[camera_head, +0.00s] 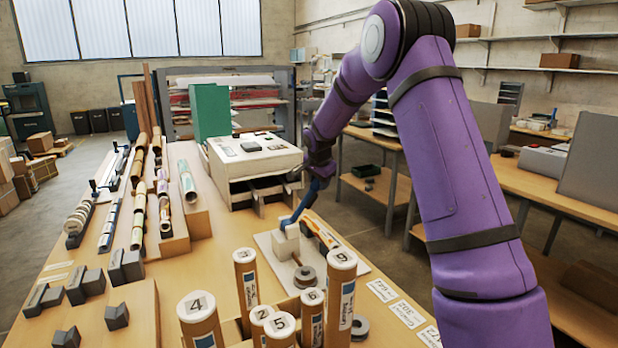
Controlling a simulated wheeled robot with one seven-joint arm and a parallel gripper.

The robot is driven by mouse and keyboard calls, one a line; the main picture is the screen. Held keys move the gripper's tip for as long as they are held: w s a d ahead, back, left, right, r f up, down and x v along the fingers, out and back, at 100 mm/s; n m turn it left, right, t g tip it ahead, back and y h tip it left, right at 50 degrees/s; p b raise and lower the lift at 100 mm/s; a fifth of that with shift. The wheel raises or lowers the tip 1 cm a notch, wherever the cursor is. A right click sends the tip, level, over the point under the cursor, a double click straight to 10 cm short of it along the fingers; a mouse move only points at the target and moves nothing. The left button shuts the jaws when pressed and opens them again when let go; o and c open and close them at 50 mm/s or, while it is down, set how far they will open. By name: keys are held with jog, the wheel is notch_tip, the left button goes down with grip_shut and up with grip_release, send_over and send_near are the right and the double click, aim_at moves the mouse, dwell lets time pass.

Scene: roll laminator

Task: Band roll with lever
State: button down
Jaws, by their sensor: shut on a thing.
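My purple arm reaches down from the upper right, and my gripper (318,182) is shut on the upper end of a blue lever (302,204). The lever slopes down to the left to a pale block fixture (285,243) on a white base plate (262,240). An orange and dark part (321,235) lies beside the block, and a grey round spool (305,276) sits in front of it. Numbered brown tubes, including 9 (341,295), 6 (312,318), 5 (281,328) and 4 (199,320), stand upright in the foreground. The fingertips are too small to see clearly.
A beige laminator (253,160) stands behind the fixture, with a green box (210,113) beyond it. Several long rolls and dark holders (126,266) fill the table's left side. Paper labels (408,313) lie at the right. A second bench (525,185) stands farther right.

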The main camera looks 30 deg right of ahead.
jog(key=shift+d+f+m+y, duration=0.35)
jog(key=shift+d+f+y, duration=1.05)
jog(key=shift+f, duration=1)
jog(key=shift+d+f+m+y, duration=0.3)
jog(key=shift+d+f+y, duration=0.55)
jog(key=shift+f+y, duration=1.35)
jog(key=shift+d+f+m+y, duration=0.35)
jog(key=shift+d+f+y, duration=0.95)
jog(key=shift+f, duration=1.3)
jog(key=shift+s+a, duration=0.1)
jog(key=shift+a, duration=0.1)
jog(key=c, duration=0.7)
grip_release()
jog(key=shift+c, duration=0.2)
jog(key=shift+d, duration=0.1)
jog(key=v, duration=1)
jog(key=shift+d+r, duration=0.2)
jog(key=shift+d, duration=0.05)
